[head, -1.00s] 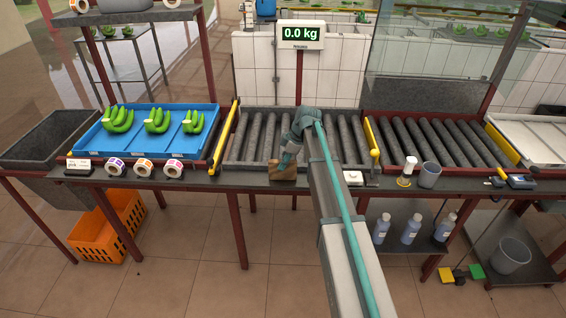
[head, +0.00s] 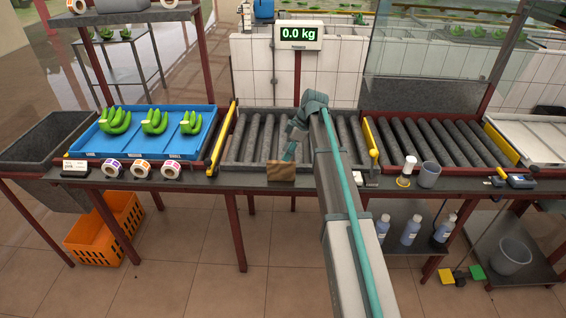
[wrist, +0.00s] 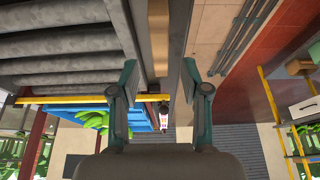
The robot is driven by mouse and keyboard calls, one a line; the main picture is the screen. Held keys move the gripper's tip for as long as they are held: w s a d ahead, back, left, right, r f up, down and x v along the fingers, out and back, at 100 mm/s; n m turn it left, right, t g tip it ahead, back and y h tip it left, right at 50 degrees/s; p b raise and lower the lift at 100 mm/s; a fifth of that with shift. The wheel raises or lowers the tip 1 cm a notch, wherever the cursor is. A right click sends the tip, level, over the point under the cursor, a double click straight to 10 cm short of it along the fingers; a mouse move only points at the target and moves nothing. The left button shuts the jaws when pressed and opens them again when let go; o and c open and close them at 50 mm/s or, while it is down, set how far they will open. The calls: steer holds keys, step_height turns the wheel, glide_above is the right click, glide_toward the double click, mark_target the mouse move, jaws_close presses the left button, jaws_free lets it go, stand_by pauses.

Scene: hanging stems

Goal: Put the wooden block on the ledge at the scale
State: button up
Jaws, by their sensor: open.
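The wooden block (head: 281,171) sits on the front ledge (head: 230,182) of the roller scale, below the 0.0 kg display (head: 299,36). My gripper (head: 289,153) is just above and behind the block in the head view, partly hidden by my arm. In the wrist view the block (wrist: 158,38) shows at the top middle on the narrow ledge (wrist: 158,85). There my gripper (wrist: 158,82) has its two fingers wide apart, with nothing held between them. The block lies beyond the fingertips, apart from them.
Rollers (head: 262,135) lie behind the ledge. A blue tray (head: 115,145) with green bananas stands left, with tape rolls (head: 141,170) in front. A yellow-handled lever (head: 373,150), a bottle (head: 406,172) and a grey cup (head: 429,175) stand right.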

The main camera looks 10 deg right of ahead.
steer(key=b+v, duration=0.1)
steer(key=v, duration=0.5)
steer(key=shift+r, duration=0.15)
steer(key=s+a+r+p, duration=0.2)
steer(key=s, duration=0.9)
steer(key=shift+s+a, duration=0.4)
stand_by(0.3)
